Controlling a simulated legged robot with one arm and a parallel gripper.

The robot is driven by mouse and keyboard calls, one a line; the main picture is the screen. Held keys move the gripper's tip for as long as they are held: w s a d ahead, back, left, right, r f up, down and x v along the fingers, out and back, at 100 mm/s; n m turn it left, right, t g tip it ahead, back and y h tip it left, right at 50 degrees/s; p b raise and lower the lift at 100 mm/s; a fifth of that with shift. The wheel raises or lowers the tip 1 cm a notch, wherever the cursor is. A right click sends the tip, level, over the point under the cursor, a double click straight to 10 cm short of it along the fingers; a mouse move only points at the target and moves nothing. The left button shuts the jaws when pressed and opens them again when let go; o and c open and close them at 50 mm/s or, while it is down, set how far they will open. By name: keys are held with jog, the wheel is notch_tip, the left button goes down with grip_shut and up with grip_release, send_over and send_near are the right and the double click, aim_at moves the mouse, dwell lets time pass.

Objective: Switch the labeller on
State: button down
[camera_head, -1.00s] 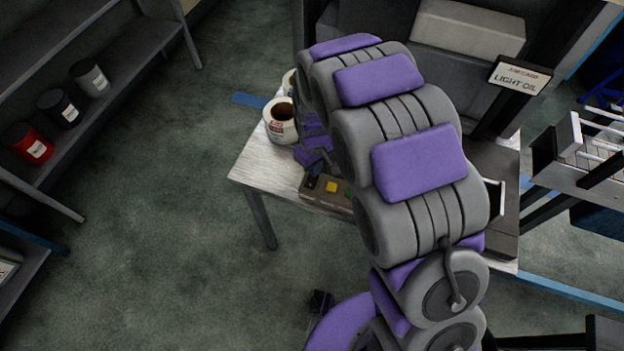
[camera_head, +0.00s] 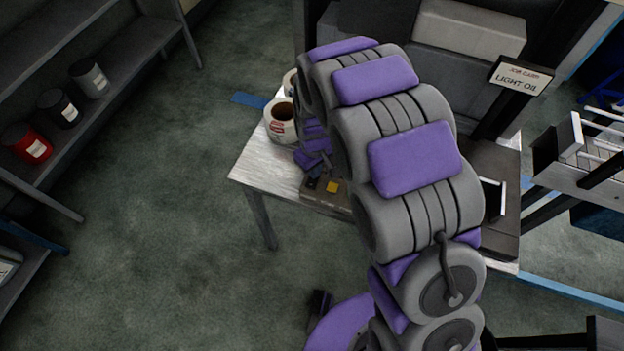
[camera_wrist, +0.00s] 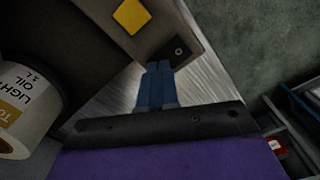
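A brown control box (camera_head: 335,198) with a yellow button (camera_head: 333,187) sits at the near edge of the table. I take it to be part of the labeller. In the wrist view the box (camera_wrist: 160,32) shows the yellow button (camera_wrist: 132,16) and a small dark round part (camera_wrist: 178,52) near its end. My gripper (camera_wrist: 156,72) has its two blue fingers side by side, shut and empty. The tips are at the end of the box beside the dark part; I cannot tell whether they touch. In the head view my arm hides part of the box and the table.
A label roll (camera_head: 281,118) stands on the table (camera_head: 262,168) left of my arm; a LIGHT OIL roll (camera_wrist: 28,100) shows at the wrist view's left. A LIGHT OIL job card (camera_head: 520,77) stands behind. A shelf with cans (camera_head: 60,108) is at the left. The floor between is clear.

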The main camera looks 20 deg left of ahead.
jog(key=shift+f, duration=0.2)
jog(key=shift+r, duration=0.1)
jog(key=shift+r+p, duration=1.35)
jog(key=shift+r, duration=2.05)
